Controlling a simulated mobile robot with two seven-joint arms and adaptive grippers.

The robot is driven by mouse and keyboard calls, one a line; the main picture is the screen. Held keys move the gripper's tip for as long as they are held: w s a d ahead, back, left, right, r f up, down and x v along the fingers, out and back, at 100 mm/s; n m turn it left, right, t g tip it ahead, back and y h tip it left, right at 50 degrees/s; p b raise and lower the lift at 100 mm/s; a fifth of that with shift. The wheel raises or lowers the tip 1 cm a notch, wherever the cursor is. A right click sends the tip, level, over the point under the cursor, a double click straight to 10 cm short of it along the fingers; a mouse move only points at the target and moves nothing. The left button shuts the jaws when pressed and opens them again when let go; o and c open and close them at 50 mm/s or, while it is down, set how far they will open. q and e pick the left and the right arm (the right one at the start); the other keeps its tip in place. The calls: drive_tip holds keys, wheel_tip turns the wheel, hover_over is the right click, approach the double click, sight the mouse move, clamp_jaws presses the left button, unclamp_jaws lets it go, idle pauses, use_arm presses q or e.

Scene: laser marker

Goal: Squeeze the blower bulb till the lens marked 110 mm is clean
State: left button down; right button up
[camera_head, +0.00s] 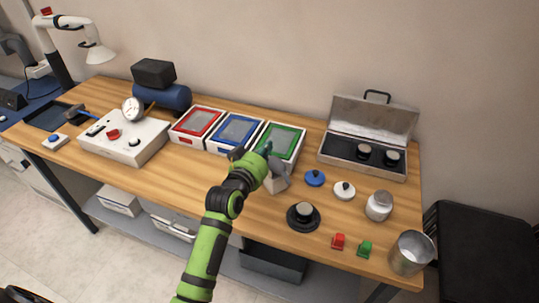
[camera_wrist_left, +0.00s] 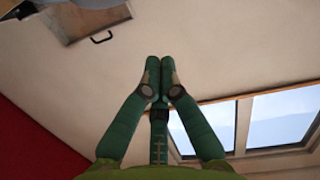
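Dark round lens-like parts sit in the open metal case, at its left (camera_head: 364,150) and right (camera_head: 392,157). Another (camera_head: 303,210) sits on a black round base near the front of the table. No 110 mm marking is readable, so I cannot tell which lens is meant. I cannot make out a blower bulb for sure. My left gripper (camera_head: 266,148) is over the front of the green-framed tray. In the left wrist view, its green fingers (camera_wrist_left: 160,66) come together at the tips, with nothing visible between them. My right gripper is not in view.
The open case (camera_head: 338,157) stands at the back right. Blue (camera_head: 315,178) and white (camera_head: 345,190) knobbed discs, a jar (camera_head: 379,206), a metal cup (camera_head: 411,253) and red (camera_head: 338,241) and green (camera_head: 365,248) pieces occupy the right side.

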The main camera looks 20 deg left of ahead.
sight(269, 163)
use_arm(q)
drive_tip(key=shift+w+d+f+p, duration=0.1)
drive_tip(key=shift+w+f, duration=0.1)
drive_tip(key=shift+f, duration=0.5)
drive_tip(key=shift+w+d+f+p, duration=0.1)
drive_tip(key=shift+w+d+f, duration=0.05)
drive_tip(key=shift+f, duration=0.5)
drive_tip(key=shift+w+d+f+p, duration=0.1)
drive_tip(key=shift+w+f, duration=0.1)
drive_tip(key=shift+f, duration=0.5)
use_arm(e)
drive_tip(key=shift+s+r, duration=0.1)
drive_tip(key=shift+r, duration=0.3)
